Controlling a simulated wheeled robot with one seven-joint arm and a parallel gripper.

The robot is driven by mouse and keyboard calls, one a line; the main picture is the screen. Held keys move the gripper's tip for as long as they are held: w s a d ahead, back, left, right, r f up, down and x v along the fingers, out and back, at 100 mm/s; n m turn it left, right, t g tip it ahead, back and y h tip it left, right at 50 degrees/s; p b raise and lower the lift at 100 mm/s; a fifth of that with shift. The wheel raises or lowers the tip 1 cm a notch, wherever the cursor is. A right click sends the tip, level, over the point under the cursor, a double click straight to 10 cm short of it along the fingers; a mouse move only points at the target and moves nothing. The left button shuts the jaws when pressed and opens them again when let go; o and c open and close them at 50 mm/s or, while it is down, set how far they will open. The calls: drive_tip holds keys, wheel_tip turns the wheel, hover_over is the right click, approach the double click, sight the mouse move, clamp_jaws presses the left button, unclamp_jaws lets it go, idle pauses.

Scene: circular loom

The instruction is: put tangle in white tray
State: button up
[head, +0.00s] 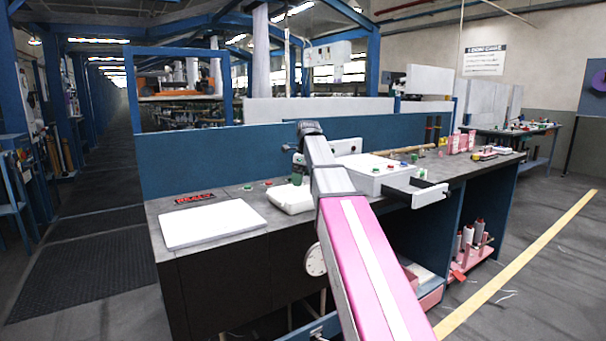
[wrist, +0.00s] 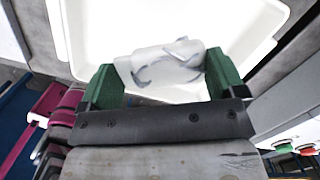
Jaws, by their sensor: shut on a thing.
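The tangle (wrist: 165,64) is a white-grey bundle with darker grey strands. My gripper (wrist: 163,76) is shut on it, with a green finger at each end of the bundle. The white tray (wrist: 95,28) fills the background of the wrist view beyond the tangle, so the tangle appears over it; the height between them is hard to tell. In the head view the white tray (head: 288,201) stands on the grey worktop, partly behind my arm. My gripper (head: 298,165) shows there above the tray's back part, and the tangle is not clearly visible.
A flat white panel (head: 212,223) lies left of the tray. A white box with coloured buttons (head: 372,174) stands close to the right. Small coloured buttons (head: 268,184) sit behind the tray. A blue partition (head: 215,158) runs along the back of the worktop.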

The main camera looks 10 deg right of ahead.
sight(305, 179)
drive_tip(key=shift+f, duration=2.85)
drive_tip(key=shift+f, duration=0.35)
drive_tip(key=o, duration=0.7)
drive_tip(key=shift+o, duration=0.2)
drive_tip(key=shift+r, duration=0.1)
drive_tip(key=r, duration=0.7)
drive_tip(key=d+r, duration=0.1)
drive_tip(key=r, duration=0.2)
drive_tip(key=shift+s+r, duration=0.25)
drive_tip(key=shift+s, duration=0.15)
